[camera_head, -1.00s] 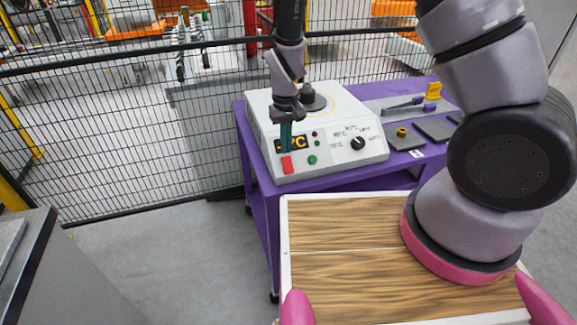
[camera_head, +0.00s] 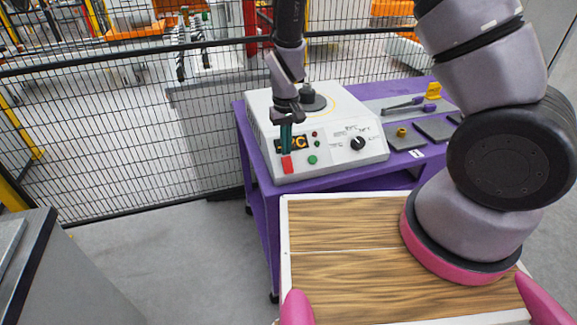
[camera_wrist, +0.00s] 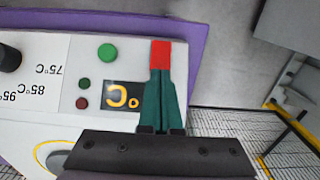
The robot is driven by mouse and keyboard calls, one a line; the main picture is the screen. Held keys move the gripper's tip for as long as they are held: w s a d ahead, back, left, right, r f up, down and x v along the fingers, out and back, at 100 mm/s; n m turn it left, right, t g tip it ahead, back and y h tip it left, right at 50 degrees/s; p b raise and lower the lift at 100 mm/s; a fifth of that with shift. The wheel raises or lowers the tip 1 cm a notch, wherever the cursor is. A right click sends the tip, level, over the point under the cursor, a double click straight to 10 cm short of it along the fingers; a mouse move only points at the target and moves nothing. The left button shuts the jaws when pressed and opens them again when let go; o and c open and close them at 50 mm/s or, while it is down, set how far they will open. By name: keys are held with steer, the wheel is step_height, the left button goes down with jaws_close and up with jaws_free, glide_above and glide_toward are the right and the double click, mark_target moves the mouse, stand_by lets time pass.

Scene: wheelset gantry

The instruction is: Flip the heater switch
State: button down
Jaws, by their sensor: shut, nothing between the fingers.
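The heater (camera_head: 345,115) is a white box with a sloped front panel, standing on a purple cart. Its red switch (camera_head: 287,165) is at the left of that panel, beside the dark display with orange characters. My gripper (camera_head: 286,151) has teal fingers pointing down in front of the panel, shut and empty. Its tips are at the upper edge of the red switch and partly cover the display. In the wrist view the closed fingers (camera_wrist: 160,75) meet the red switch (camera_wrist: 161,54); whether they press it, I cannot tell. The switch's position is unclear.
A black knob (camera_head: 358,143) and a green button (camera_head: 312,160) sit right of the switch. The purple cart (camera_head: 258,200) also holds dark plates and tools at right. A black mesh fence (camera_head: 120,130) stands behind. A wood-topped surface (camera_head: 345,230) is in front.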

mark_target(286, 157)
steer(key=shift+f, duration=0.65)
steer(key=shift+r, duration=3.5)
